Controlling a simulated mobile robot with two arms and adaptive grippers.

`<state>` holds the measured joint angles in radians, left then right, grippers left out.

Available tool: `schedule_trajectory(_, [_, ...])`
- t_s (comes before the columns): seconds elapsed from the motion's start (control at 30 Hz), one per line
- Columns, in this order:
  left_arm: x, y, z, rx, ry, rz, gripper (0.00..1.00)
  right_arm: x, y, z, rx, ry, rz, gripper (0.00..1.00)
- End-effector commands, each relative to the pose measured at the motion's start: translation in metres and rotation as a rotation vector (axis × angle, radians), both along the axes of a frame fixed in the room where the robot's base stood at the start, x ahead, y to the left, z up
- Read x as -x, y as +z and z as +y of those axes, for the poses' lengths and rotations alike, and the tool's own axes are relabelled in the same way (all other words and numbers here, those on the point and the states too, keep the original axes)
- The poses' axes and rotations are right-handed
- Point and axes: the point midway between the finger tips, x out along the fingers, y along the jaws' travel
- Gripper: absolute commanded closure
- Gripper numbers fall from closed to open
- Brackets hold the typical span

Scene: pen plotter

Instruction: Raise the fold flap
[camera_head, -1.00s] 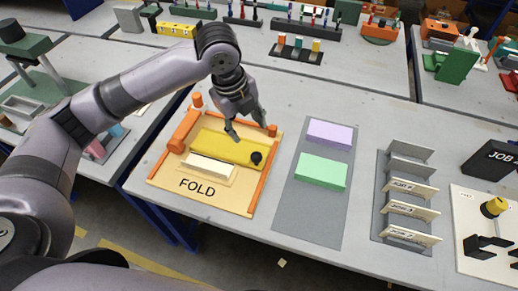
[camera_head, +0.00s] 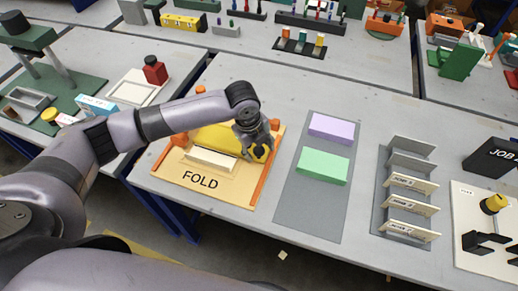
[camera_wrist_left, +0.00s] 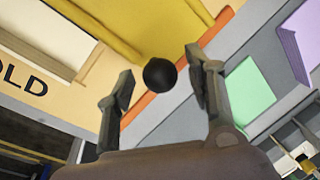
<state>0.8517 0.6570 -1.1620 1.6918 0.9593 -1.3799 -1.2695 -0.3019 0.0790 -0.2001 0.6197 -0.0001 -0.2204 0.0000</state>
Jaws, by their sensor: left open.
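The yellow fold flap (camera_head: 217,138) lies on the tan board marked FOLD (camera_head: 222,188), at the left of the table. Its black round knob (camera_head: 259,152) is at the flap's right front corner. My left gripper (camera_head: 258,150) is open and low over that corner. In the left wrist view, the black knob (camera_wrist_left: 159,74) sits between the two open fingers of my left gripper (camera_wrist_left: 160,85), apart from both. The yellow flap (camera_wrist_left: 145,22) runs behind it. A cream block (camera_head: 211,158) lies in front of the flap. My right gripper is not in view.
Orange rails (camera_head: 262,181) edge the board. To the right, a grey mat (camera_head: 310,205) holds a purple block (camera_head: 331,128) and a green block (camera_head: 322,165). A rack of labelled dividers (camera_head: 411,190) stands further right. The table behind the board is mostly clear.

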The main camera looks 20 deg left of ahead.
Motion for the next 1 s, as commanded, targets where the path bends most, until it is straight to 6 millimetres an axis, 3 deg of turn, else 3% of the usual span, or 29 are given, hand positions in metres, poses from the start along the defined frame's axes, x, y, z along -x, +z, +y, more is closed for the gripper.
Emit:
schedule_trajectory(0.17, [-0.0014, -0.0129, -0.0019, -0.001, -0.001, 0.001, 0.51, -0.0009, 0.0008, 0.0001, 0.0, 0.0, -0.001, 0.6])
schedule_trajectory(0.47, [-0.0019, -0.0145, -0.0019, 0.0, -0.001, 0.0, 0.52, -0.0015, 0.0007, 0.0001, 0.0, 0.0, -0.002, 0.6])
schedule_trajectory(1.0, [-0.0019, -0.014, -0.0016, 0.0, 0.0, 0.0, 0.88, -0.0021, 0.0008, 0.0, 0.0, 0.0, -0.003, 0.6])
